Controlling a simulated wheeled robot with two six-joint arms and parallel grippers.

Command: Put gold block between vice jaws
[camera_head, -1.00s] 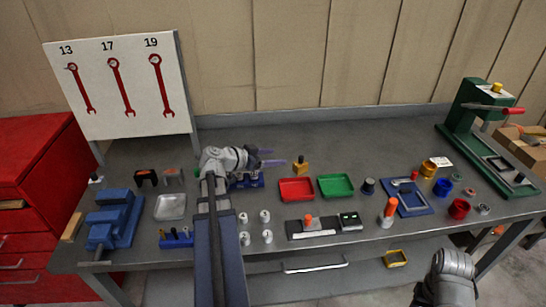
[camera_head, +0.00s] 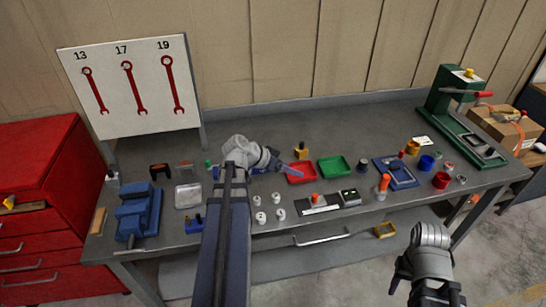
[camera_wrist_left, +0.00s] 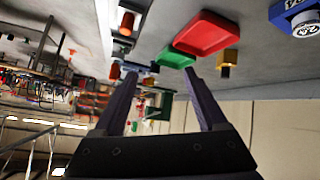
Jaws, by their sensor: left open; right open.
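The gold block (camera_head: 301,153) stands on the bench behind the red tray. It also shows in the left wrist view (camera_wrist_left: 228,58), to the right of the fingers. The blue vice (camera_head: 138,213) stands at the left end of the bench. I cannot make out the gap between its jaws clearly. My left gripper (camera_head: 293,168) is open and empty, its fingers over the left side of the red tray, just left of and in front of the block. Its fingers (camera_wrist_left: 160,72) are spread apart in the left wrist view. My right gripper (camera_head: 425,284) is low in front of the bench, holding nothing that I see.
A red tray (camera_head: 302,179) and a green tray (camera_head: 335,166) lie close to the block. White cylinders (camera_head: 258,200), a silver tray (camera_head: 188,195) and dark brackets (camera_head: 160,171) lie between block and vice. A green press (camera_head: 445,95) stands at the right.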

